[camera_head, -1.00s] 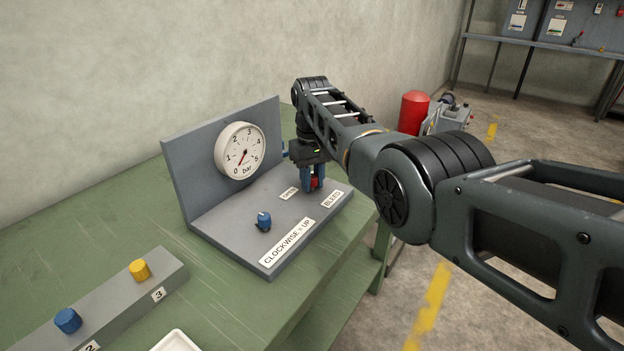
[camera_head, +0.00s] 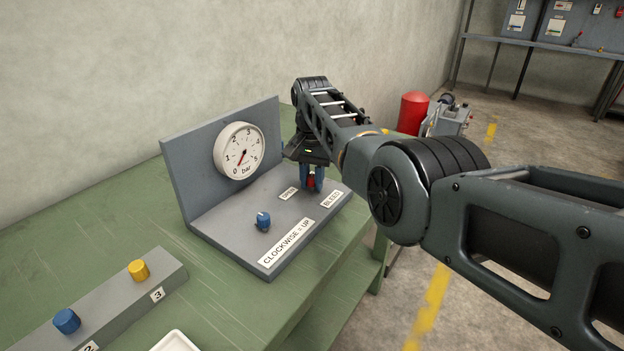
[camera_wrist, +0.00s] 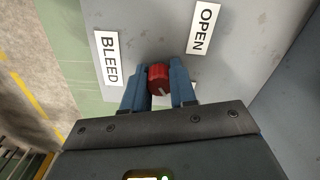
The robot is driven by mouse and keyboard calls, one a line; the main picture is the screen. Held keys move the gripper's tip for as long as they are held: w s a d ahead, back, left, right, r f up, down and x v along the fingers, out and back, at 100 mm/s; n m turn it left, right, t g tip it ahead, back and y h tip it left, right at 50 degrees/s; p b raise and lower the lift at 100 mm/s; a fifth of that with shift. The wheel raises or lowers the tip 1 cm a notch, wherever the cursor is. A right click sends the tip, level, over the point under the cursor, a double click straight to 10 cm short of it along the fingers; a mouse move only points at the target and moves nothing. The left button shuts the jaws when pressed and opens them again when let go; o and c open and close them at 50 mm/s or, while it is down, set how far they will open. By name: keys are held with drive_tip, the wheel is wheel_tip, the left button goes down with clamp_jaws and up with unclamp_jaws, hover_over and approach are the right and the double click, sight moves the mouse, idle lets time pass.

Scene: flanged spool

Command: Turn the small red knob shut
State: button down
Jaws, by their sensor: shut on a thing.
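The small red knob (camera_wrist: 158,78) sits on the grey panel between the BLEED label (camera_wrist: 109,58) and the OPEN label (camera_wrist: 204,28). A pale pointer line shows on the knob in the wrist view. My gripper (camera_wrist: 159,86) is shut on the knob, one blue finger on each side. In the head view my gripper (camera_head: 312,181) points down at the panel's right part, and only a bit of red shows between the fingers. The gauge (camera_head: 239,150) on the upright plate has its needle near the low end of the scale.
A blue knob (camera_head: 263,221) stands on the same panel beside the "CLOCKWISE = UP" label (camera_head: 287,243). A grey block (camera_head: 110,300) with blue and yellow pegs and a white tray (camera_head: 175,341) are at the front left of the green bench (camera_head: 230,310).

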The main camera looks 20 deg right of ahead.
sight(312, 176)
drive_tip(key=shift+m, duration=0.5)
drive_tip(key=c, duration=0.9)
unclamp_jaws()
wheel_tip(312, 176, up, 8)
drive_tip(key=shift+f, duration=0.1)
